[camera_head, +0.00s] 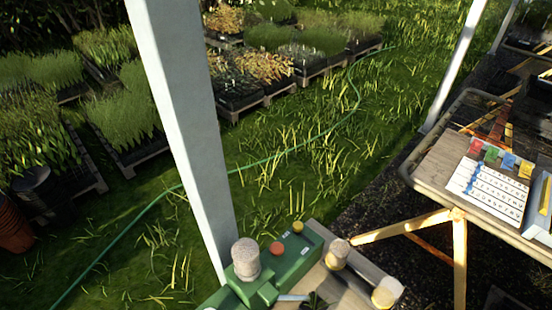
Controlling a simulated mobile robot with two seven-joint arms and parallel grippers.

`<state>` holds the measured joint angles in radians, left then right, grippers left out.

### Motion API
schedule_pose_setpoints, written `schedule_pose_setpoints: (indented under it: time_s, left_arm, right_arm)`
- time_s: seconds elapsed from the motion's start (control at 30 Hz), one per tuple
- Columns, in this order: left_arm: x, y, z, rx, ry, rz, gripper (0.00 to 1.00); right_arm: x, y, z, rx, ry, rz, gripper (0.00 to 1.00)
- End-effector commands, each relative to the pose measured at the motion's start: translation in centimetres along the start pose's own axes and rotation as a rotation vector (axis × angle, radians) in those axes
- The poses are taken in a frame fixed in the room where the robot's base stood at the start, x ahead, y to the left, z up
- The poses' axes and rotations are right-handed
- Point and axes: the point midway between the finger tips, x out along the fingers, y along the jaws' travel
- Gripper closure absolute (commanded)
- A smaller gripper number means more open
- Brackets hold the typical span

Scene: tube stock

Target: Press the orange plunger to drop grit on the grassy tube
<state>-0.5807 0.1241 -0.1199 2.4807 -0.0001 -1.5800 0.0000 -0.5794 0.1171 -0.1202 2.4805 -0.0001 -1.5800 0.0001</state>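A green device (305,262) stands at the bottom centre, on or against a wooden bench whose lower part is cut off. On its top sit a round orange-red plunger (277,248) and a smaller yellow-orange knob (297,227). A pale beige cylinder (245,259) stands at its left. A dark green tuft (316,300) at the bottom edge may be the grassy tube, but it is mostly out of frame. Neither of my grippers is in view.
A white post (185,120) rises behind the device. Pale round-ended pieces (337,254) lie to its right. A wooden table (425,168) at the right holds a white labelled board (490,190) and coloured tags. A green hose (300,145) crosses the grass. Plant trays on pallets stand behind.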

Motion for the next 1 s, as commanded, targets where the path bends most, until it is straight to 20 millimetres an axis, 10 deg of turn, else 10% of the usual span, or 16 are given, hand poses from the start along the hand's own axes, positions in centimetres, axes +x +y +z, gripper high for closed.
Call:
schedule_pose_setpoints:
  time_s: [0.53, 1.0]
  left_arm:
    - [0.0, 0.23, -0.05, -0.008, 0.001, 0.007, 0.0]
    - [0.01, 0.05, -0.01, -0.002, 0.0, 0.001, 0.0]
  right_arm:
    - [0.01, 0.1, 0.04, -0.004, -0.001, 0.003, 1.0]
    - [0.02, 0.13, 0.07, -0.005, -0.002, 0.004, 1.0]
